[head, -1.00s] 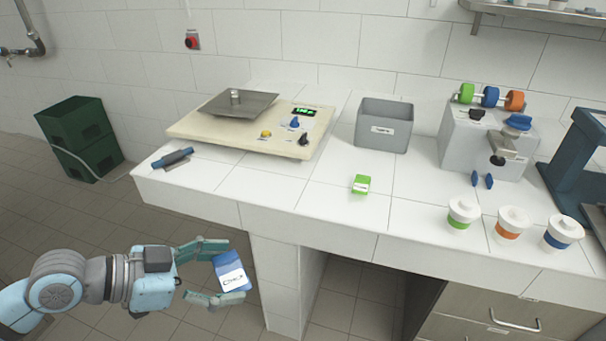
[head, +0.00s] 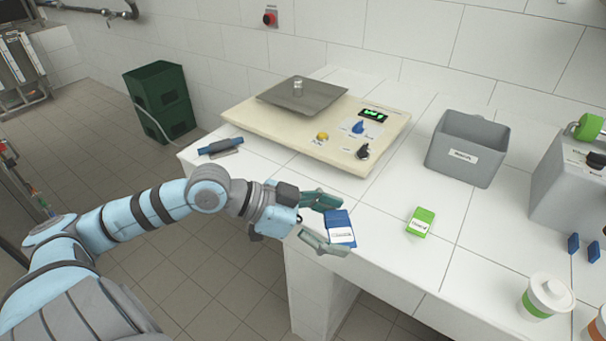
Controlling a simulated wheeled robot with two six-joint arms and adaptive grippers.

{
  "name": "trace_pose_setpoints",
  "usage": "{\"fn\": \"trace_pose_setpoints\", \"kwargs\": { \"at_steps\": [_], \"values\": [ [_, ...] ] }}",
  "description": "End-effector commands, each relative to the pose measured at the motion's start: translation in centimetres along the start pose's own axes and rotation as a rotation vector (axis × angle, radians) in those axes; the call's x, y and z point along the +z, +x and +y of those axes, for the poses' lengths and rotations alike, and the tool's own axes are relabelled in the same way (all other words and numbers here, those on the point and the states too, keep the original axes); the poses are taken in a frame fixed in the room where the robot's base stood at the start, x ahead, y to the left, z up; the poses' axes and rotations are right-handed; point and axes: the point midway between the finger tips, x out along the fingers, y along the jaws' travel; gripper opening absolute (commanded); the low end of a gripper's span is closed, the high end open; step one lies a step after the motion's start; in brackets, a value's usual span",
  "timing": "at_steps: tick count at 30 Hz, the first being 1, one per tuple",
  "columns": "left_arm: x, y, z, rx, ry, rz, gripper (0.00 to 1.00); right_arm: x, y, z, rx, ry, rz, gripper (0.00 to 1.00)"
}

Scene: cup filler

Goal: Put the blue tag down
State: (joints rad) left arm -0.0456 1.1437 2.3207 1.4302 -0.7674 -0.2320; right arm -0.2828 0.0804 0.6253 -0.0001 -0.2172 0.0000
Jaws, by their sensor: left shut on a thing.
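The blue tag (head: 340,226), a small blue card with a white label, is between the fingers of my left gripper (head: 325,224). The gripper is shut on it, at the front edge of the white tiled counter (head: 400,270). I cannot tell whether the tag touches the counter top. A green tag (head: 420,222) with a white label lies on the counter to the right of the blue one, apart from it. My right gripper is not in view.
A cream scale (head: 240,116) with a metal plate and knobs stands behind the gripper. A grey bin (head: 466,150) stands at the back right. A white cup with a green band (head: 545,297) is at the front right. The counter around the green tag is clear.

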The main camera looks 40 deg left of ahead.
Motion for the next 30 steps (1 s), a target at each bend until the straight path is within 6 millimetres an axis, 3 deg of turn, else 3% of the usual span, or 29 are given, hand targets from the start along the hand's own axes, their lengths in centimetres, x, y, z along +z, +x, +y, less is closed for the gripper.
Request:
{"fn": "trace_pose_setpoints", "kwargs": {
  "at_steps": [5, 9, 12, 15, 20, 30],
  "values": [
    [-1.9, -1.1, -9.1, -0.211, -0.111, 0.008, 0.55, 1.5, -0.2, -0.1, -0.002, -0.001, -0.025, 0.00],
    [-3.8, -3.5, -17.2, -0.443, -0.244, 0.010, 0.55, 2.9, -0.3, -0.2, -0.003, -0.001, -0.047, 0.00],
    [-4.9, -5.3, -21.6, -0.594, -0.331, 0.010, 0.55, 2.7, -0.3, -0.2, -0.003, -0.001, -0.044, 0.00],
    [-5.6, -6.8, -24.3, -0.704, -0.390, 0.007, 0.55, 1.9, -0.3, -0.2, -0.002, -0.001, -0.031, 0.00],
    [-4.3, -6.9, -25.8, -0.775, -0.428, -0.003, 0.55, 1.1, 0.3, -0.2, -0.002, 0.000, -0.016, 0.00],
    [6.5, -1.1, -25.7, -0.775, -0.426, -0.003, 0.55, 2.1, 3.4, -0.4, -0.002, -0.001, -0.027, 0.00]
  ]
}}
